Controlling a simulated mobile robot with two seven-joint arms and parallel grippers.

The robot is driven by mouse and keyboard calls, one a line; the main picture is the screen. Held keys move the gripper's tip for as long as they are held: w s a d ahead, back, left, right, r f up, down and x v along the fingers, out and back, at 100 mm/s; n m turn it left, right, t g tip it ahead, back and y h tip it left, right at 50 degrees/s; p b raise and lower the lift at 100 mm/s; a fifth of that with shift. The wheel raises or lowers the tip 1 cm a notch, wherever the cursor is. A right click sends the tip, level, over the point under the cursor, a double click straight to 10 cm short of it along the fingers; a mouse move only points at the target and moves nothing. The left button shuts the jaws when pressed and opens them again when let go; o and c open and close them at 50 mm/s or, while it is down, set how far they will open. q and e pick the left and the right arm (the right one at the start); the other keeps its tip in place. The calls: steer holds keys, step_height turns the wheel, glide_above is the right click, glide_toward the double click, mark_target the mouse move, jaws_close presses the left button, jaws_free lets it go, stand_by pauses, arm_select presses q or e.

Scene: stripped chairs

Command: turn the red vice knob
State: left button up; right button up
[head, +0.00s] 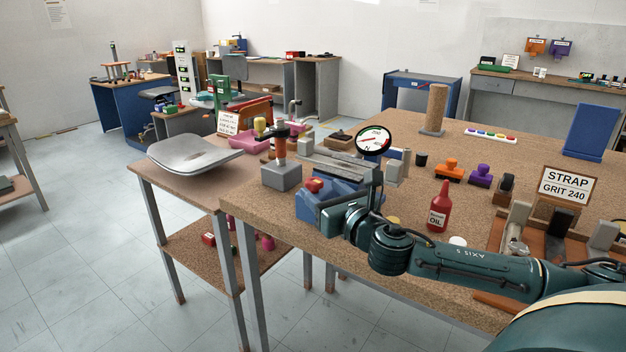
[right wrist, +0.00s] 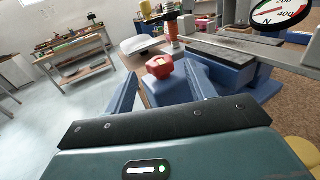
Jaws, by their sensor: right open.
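The red vice knob (head: 314,184) is at the front left end of the blue vice (head: 305,207), near the bench's left edge. In the right wrist view the red knob (right wrist: 160,67) lies ahead, between and beyond the fingers of my right gripper (right wrist: 162,90). My right gripper (head: 328,214) is open and empty, close in front of the vice in the head view. Its fingers are partly hidden there by the wrist and the vice. I cannot tell whether a finger touches the knob. My left gripper is not in view.
A round dial gauge (head: 373,141) stands on the vice. A side table (head: 173,178) holds a curved grey seat.

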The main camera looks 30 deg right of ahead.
mark_target(318, 187)
steer(key=w, duration=0.5)
steer(key=shift+w+d, duration=0.1)
steer(key=shift+d, duration=0.1)
steer(key=shift+c, duration=0.4)
steer(key=shift+p, duration=0.3)
steer(key=c, duration=0.9)
